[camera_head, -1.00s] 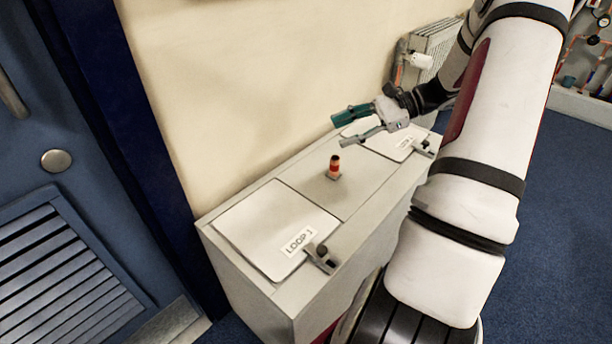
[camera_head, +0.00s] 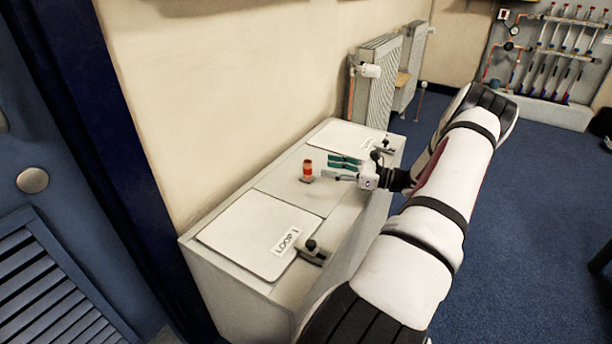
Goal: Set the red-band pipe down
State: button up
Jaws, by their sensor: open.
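The red-band pipe (camera_head: 307,168) is a short copper-coloured piece with a red band. It stands upright on a small base on the grey cabinet top (camera_head: 278,186), between two white plates. My gripper (camera_head: 330,168) is open and empty, just right of the pipe in the picture. Its green finger and grey finger point left toward the pipe, with a small gap in the picture. Whether they are at the pipe's height is hard to tell.
The LOOP 1 plate (camera_head: 250,232) with a dark-knobbed clamp (camera_head: 313,252) lies at the near end. Another labelled plate (camera_head: 340,136) lies at the far end, beside another clamp. A wall backs the cabinet; a radiator (camera_head: 378,85) stands beyond. Blue floor at right is open.

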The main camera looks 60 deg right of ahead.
aim_at(308, 161)
jog(key=b+x, duration=0.3)
jog(key=x, duration=0.5)
jog(key=shift+w+d, duration=0.15)
grip_shut()
